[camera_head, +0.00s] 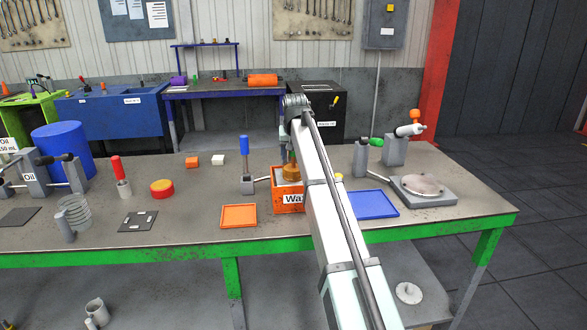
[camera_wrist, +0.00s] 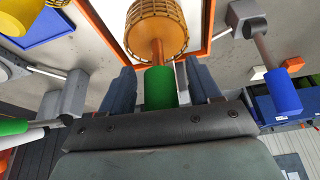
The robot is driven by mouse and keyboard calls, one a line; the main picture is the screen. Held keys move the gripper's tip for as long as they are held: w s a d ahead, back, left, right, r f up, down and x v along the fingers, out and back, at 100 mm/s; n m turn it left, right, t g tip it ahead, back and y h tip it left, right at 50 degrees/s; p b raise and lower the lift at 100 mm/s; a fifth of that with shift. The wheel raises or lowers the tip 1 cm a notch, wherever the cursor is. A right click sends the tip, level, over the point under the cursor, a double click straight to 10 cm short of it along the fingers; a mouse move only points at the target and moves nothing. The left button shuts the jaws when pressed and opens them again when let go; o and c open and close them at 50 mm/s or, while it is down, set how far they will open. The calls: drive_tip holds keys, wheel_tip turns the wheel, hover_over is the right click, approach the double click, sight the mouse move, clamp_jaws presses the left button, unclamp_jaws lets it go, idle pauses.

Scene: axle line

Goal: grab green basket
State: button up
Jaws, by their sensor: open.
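The basket (camera_head: 291,173) is a round, yellow-orange mesh cup with a green handle on a copper-coloured stem. It sits in the orange wax container (camera_head: 288,208) on the workbench, partly hidden by the container's wall. In the wrist view the mesh cup (camera_wrist: 156,28) is at the top and its green handle (camera_wrist: 160,88) points toward me. My gripper (camera_wrist: 161,80) is open, with one blue-grey finger on each side of the green handle and visible gaps beside it. In the head view my arm comes down over the container and its end is hard to make out.
A blue-handled lever (camera_head: 244,148) stands left of the container. An orange tray (camera_head: 238,216) lies front left, a blue tray (camera_head: 372,205) to the right. Farther right are a round plate on a grey base (camera_head: 424,187) and a green-handled lever (camera_head: 376,142).

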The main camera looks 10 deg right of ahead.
clamp_jaws()
idle(0.5)
drive_tip(key=shift+r, duration=0.1)
